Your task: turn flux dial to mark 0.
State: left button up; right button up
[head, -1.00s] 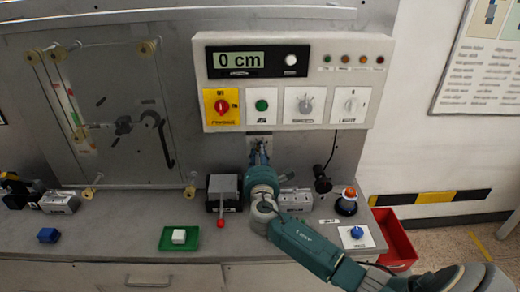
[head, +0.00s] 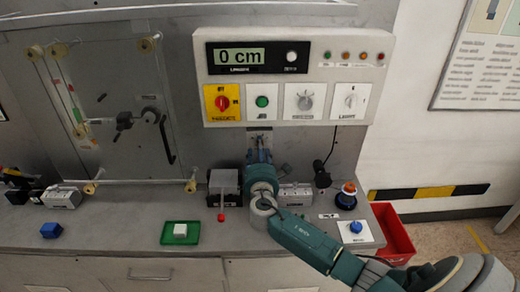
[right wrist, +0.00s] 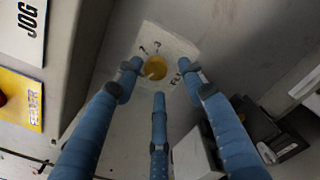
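A small round yellow knob (right wrist: 156,67) sits on a pale wall plate (right wrist: 185,48) in the right wrist view. It may be the flux dial, but no label is legible. The plate also shows in the head view (head: 257,138), below the control panel; there my gripper covers the knob. My right gripper (head: 259,152) points at the plate. In the right wrist view its three blue fingers (right wrist: 158,78) are spread around the knob, with gaps visible and no clear contact. My left gripper is not in view.
The control panel (head: 300,122) above has a 0 cm display (head: 238,57) and several knobs and buttons. A grey block with a red-tipped lever (head: 223,187) stands left of my gripper. A blue knob (head: 356,227), amber-topped button (head: 347,196) and red bin (head: 393,236) are at right.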

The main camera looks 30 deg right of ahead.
jog(key=shift+r, duration=0.2)
jog(key=v, duration=1.2)
jog(key=shift+f, duration=0.15)
